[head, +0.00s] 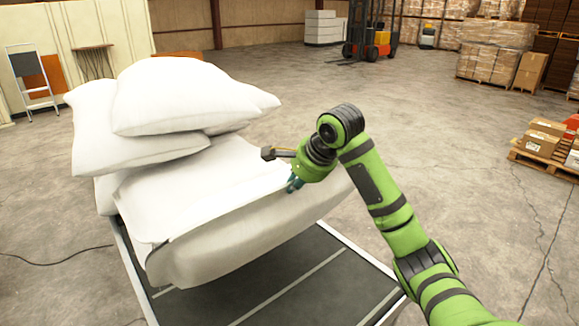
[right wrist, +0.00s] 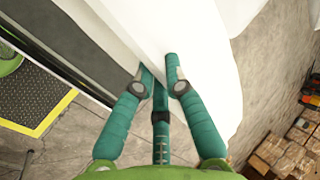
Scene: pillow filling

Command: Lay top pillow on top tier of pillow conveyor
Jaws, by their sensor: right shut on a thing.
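A stack of white pillows stands at left in the head view, with the top pillow (head: 185,95) lying over others. A large white pillow (head: 235,225) in front extends right below the stack. My right gripper (head: 294,184) is at its upper right edge. In the right wrist view the teal fingers (right wrist: 158,76) are shut on this pillow's white edge (right wrist: 205,60). The conveyor (head: 335,284), with dark surface and pale rails, lies under the large pillow. I cannot tell whether the pillow touches it all along. My left gripper is not in view.
A dark mat with a yellow edge (right wrist: 45,127) shows at left in the right wrist view. A pallet of boxes (head: 545,150) stands at far right, and a forklift (head: 370,38) is far back. The concrete floor right of the conveyor is mostly clear.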

